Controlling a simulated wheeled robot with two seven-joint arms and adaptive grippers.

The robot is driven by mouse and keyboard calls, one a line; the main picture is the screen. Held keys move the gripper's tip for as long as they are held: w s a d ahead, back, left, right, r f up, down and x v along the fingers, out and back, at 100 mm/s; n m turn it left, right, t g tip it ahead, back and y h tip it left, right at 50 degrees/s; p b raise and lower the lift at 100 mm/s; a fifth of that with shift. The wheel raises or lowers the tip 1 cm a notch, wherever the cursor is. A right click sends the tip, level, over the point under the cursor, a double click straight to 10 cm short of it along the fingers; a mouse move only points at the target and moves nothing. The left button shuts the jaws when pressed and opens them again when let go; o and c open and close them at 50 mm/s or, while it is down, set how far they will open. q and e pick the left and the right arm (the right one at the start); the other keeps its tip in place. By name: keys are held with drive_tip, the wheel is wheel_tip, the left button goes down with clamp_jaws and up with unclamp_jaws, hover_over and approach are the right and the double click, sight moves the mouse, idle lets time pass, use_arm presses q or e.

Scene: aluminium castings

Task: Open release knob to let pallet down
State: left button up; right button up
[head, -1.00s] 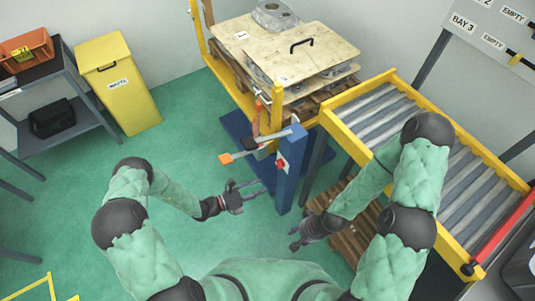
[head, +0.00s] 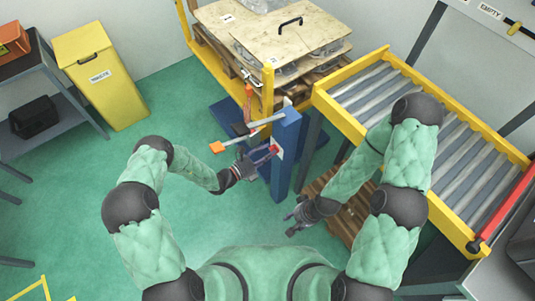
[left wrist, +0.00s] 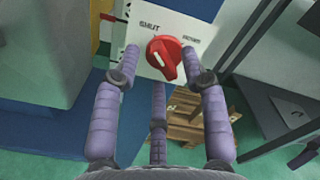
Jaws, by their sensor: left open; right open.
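The red release knob (left wrist: 164,58) sits on a white plate (left wrist: 178,32) marked SHUT and another word too blurred to read. In the head view the knob (head: 274,149) is on the blue post (head: 285,172). My left gripper (head: 252,160) is open just in front of the knob; in the left wrist view its fingers (left wrist: 160,85) spread around the knob's lower side, with no clear contact. The pallet (head: 240,68) is raised inside the yellow frame, carrying boards and castings. My right gripper (head: 296,217) is open and empty, low right of the post.
An orange-tipped lever (head: 217,147) sticks out left of the post. A yellow roller conveyor (head: 400,120) stands at right, with a wooden pallet (head: 345,212) beneath it. A yellow waste bin (head: 100,75) stands at left. Green floor is clear between.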

use_arm(q)
drive_tip(key=shift+w+d, duration=0.15)
clamp_jaws()
